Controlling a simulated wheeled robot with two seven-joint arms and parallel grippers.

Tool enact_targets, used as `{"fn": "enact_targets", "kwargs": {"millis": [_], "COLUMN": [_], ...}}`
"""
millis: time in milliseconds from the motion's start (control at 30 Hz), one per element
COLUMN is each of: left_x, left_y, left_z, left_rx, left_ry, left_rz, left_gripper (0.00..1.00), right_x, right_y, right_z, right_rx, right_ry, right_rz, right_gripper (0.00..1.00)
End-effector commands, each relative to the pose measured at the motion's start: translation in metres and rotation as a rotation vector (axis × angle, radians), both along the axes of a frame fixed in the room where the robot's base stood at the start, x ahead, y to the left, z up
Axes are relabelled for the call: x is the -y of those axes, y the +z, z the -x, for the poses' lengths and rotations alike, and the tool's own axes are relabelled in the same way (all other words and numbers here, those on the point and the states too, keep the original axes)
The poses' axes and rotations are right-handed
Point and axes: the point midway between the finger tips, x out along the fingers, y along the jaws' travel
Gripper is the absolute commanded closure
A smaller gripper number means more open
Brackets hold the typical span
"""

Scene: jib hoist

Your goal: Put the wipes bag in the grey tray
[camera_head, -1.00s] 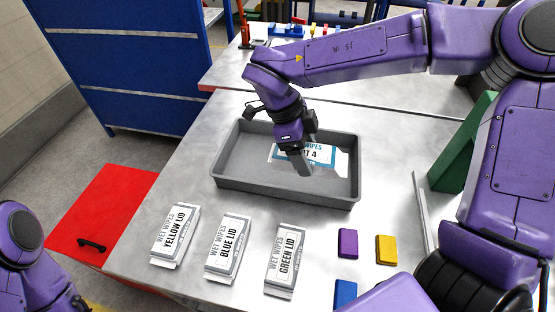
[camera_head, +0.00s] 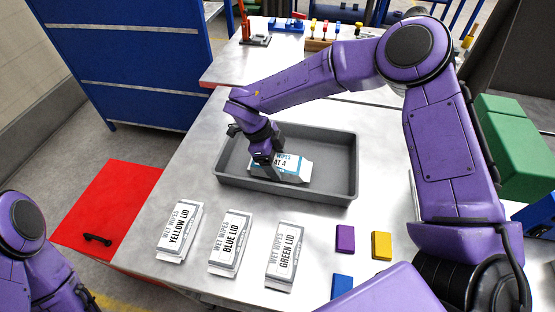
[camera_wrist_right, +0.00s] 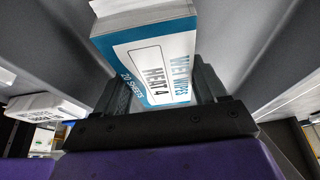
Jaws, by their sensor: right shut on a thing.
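My right gripper (camera_head: 268,166) is shut on the bag's left part, hiding that end. In the right wrist view the bag (camera_wrist_right: 155,60) sits between the two dark fingers (camera_wrist_right: 162,92). My left arm shows at the lower left of the head view, but its gripper is out of frame.
A red cabinet (camera_head: 105,215) is at left. The tray's right part is empty.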

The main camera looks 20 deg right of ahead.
Motion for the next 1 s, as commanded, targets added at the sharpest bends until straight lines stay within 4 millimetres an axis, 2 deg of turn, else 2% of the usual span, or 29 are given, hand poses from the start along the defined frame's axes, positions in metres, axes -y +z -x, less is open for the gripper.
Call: {"fn": "enact_targets", "kwargs": {"millis": [33,100,467,567,800,1000], "left_x": [0.000,0.000,0.000,0.000,0.000,0.000], "left_y": [-0.001,0.000,-0.001,-0.007,-0.016,-0.018], "left_z": [0.000,0.000,0.000,0.000,0.000,0.000], "left_rx": [0.000,0.000,0.000,0.000,0.000,0.000], "left_ry": [0.000,0.000,0.000,0.000,0.000,0.000], "left_rz": [0.000,0.000,0.000,0.000,0.000,0.000], "left_gripper": [1.00,1.00,1.00,1.00,1.00,1.00], "right_x": [0.000,0.000,-0.001,-0.006,-0.026,-0.035], "right_y": [-0.002,-0.001,0.004,0.019,0.077,0.107], "right_z": [0.000,0.000,-0.001,-0.006,-0.020,-0.027], "right_rx": [0.000,0.000,0.002,0.006,0.004,0.001], "right_ry": [0.000,0.000,-0.001,-0.002,-0.002,-0.003], "right_rz": [0.000,0.000,0.000,-0.001,0.001,0.001], "right_gripper": [0.25,0.03,0.03,0.03,0.03,0.03]}}
